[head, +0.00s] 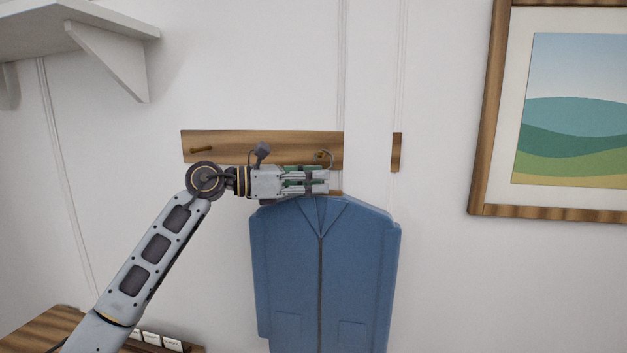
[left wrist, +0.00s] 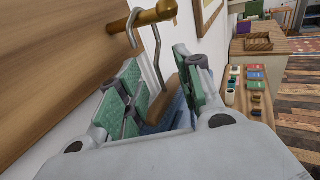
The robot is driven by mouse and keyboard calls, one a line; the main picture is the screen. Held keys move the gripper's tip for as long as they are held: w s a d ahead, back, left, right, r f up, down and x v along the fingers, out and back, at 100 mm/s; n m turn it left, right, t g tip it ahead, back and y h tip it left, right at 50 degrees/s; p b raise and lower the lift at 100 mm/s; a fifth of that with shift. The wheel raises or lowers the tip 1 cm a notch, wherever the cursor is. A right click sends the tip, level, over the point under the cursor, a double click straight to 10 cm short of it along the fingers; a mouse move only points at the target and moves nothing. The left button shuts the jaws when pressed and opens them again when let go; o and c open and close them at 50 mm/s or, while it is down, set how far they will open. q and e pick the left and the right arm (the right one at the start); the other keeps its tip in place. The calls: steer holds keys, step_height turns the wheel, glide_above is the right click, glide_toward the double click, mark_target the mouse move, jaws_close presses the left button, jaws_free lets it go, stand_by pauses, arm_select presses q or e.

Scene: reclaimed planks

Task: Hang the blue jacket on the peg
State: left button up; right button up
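The blue jacket (head: 325,270) hangs upright on a wooden hanger (left wrist: 165,102) against the white wall. The hanger's metal hook (left wrist: 155,50) loops over the wooden peg (left wrist: 155,14) in the left wrist view. My right gripper is not in view.
The wooden peg board (head: 260,139) carries another bare peg (head: 201,149) at left. A white shelf (head: 75,22) is at upper left, a framed picture (head: 488,130) at right. A wooden surface (head: 40,330) lies at lower left.

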arm_select(q)
steer(key=shift+f, duration=0.15)
steer(key=v, duration=1.2)
stand_by(0.7)
